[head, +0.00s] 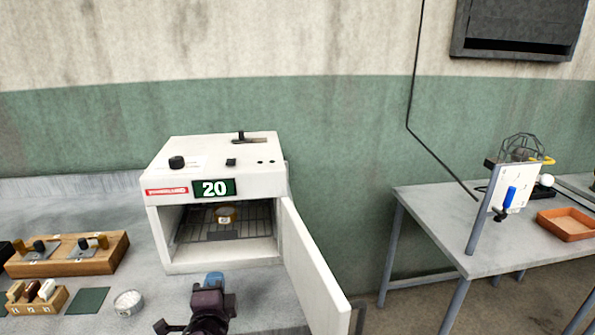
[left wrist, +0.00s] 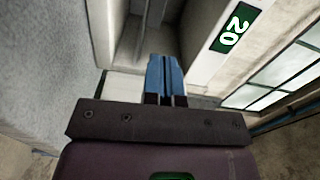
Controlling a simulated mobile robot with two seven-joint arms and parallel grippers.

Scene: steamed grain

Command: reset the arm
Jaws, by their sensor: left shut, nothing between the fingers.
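My left gripper (head: 214,279) is in front of the open white oven at the bottom middle of the head view. Its blue fingers (left wrist: 165,76) are closed together and empty in the left wrist view. The oven (head: 215,165) has a lit display reading 20, and its door (head: 315,270) stands open to the right. A small yellowish round container (head: 226,215) sits on the wire rack inside. The gripper is outside the oven chamber, apart from the container. My right gripper is not in view.
Left on the grey bench are a wooden rack (head: 70,262), a smaller wooden block (head: 37,303), a dark green square (head: 88,301) and a small round white dish (head: 128,303). A second table (head: 440,230) at right bears an orange tray (head: 566,224). A gap separates it from the bench.

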